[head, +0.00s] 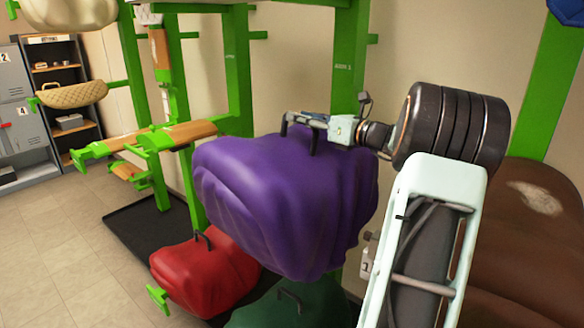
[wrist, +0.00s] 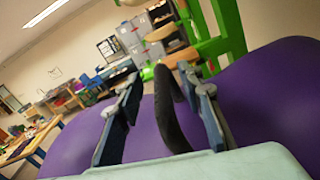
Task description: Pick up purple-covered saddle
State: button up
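The purple-covered saddle (head: 275,200) fills the middle of the head view, above the red-covered one. A black handle loop (head: 314,141) stands up from its top. My gripper (head: 302,121) is at this handle, just above the cover. In the wrist view the purple cover (wrist: 265,95) lies below and behind the fingers. The handle (wrist: 170,112) stands between the two fingers of my gripper (wrist: 158,82), closer to the right finger. A gap shows between the handle and the left finger, so the gripper looks open around it. What bears the saddle underneath is hidden.
A red-covered saddle (head: 205,275) and a green-covered one (head: 285,305) sit lower down. Green rack posts (head: 238,70) stand behind. An empty wooden-topped rack arm (head: 185,134) is at left. A brown saddle (head: 530,220) is at right. Floor (head: 60,250) is clear at left.

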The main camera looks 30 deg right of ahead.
jog(key=shift+x, duration=0.9)
jog(key=shift+c, duration=0.3)
grip_shut()
jog(key=shift+r, duration=0.25)
